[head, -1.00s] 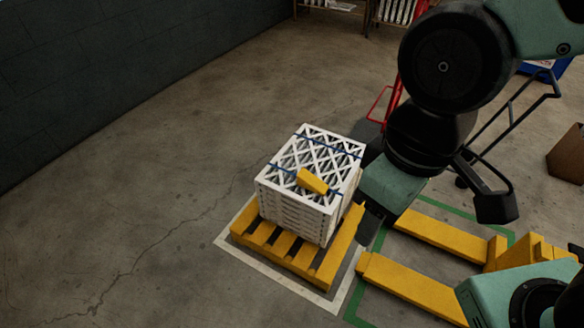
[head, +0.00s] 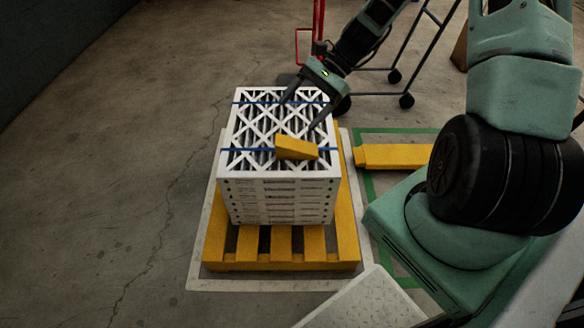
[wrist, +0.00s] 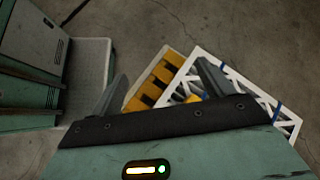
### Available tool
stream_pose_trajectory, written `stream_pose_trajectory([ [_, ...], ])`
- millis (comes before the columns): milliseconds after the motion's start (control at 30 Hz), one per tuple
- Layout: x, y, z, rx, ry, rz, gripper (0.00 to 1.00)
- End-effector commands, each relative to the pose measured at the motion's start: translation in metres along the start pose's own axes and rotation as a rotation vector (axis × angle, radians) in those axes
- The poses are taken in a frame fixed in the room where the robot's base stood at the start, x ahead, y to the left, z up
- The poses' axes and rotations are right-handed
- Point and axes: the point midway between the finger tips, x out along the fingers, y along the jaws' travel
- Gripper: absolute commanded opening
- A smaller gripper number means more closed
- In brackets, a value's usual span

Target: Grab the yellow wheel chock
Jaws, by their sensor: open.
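The yellow wheel chock (head: 296,148) is a wedge-shaped block lying on top of a stack of white-framed filters (head: 278,190), on or beside the front blue strap. My gripper (head: 300,113) is open and empty in the head view, over the stack's back right part, behind the chock. Its two fingers are spread, and the right fingertip is close to the chock; I cannot tell if they touch. In the wrist view the gripper (wrist: 160,88) also shows open fingers, with a small part of the chock (wrist: 193,98) visible above the gripper's edge.
The filters stand on a yellow pallet (head: 280,266) inside a white floor outline. The floor on the left is clear.

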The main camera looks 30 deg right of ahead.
Motion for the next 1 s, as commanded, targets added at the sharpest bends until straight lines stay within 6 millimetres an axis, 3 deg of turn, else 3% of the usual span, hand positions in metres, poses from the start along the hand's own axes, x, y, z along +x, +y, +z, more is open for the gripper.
stream_pose_trajectory([
  [33,0.009,0.01,-0.054,0.105,-0.034,-0.086,0.8],
  [200,-0.002,0.03,-0.154,0.373,-0.137,-0.323,0.8],
  [300,-0.01,0.043,-0.193,0.478,-0.187,-0.428,0.8],
  [400,-0.016,0.052,-0.217,0.543,-0.22,-0.496,0.8],
  [567,-0.014,0.055,-0.23,0.58,-0.242,-0.535,0.8],
  [1000,0.059,0.008,-0.225,0.58,-0.24,-0.533,0.8],
])
